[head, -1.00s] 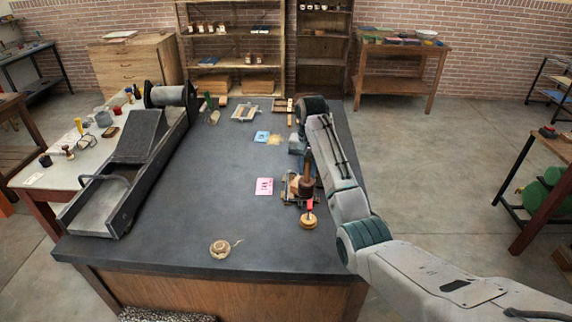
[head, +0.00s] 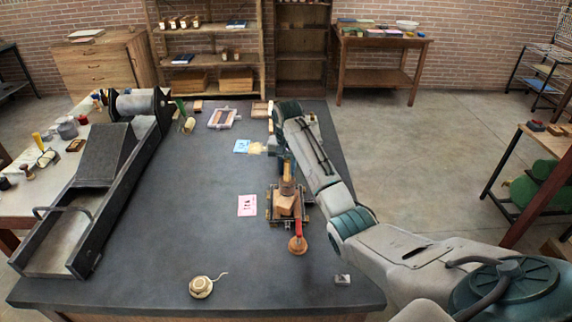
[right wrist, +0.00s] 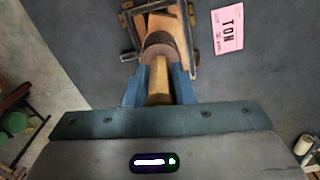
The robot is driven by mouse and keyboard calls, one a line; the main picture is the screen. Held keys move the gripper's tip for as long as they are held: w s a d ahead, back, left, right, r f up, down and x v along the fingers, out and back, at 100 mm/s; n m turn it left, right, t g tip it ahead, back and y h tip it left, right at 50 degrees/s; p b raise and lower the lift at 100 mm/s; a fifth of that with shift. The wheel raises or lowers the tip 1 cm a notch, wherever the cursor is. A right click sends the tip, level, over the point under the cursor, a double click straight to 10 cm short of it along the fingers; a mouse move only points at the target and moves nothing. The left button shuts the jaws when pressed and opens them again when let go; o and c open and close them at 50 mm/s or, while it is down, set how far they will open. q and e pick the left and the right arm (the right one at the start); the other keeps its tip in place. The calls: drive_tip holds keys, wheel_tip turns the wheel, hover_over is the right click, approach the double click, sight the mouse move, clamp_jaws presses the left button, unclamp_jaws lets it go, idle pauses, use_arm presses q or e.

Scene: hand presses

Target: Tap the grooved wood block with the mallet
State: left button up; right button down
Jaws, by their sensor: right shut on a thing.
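My right gripper (right wrist: 159,88) is shut on the wooden handle of the mallet (right wrist: 159,50). The mallet's round brown head points away from the gripper. In the head view the mallet (head: 288,186) is over the wood block (head: 286,206), which sits in a dark metal frame (head: 270,211) on the bench. The block also shows past the mallet head in the right wrist view (right wrist: 167,20). The mallet partly hides the block, so I cannot make out its groove or tell whether the two touch. My left gripper is out of view.
A red-handled tool with a round wooden end (head: 297,244) lies against the frame's front. A pink card (head: 247,205) lies left of it. A long press (head: 95,190) lines the bench's left side. A round wooden item (head: 201,287) is near the front. The bench middle is clear.

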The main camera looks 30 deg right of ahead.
sight(287, 180)
drive_tip(key=shift+w+d+f, duration=0.1)
drive_tip(key=shift+w+f, duration=0.05)
drive_tip(key=shift+f, duration=0.35)
wheel_tip(287, 180, down, 2)
drive_tip(key=shift+f, duration=0.1)
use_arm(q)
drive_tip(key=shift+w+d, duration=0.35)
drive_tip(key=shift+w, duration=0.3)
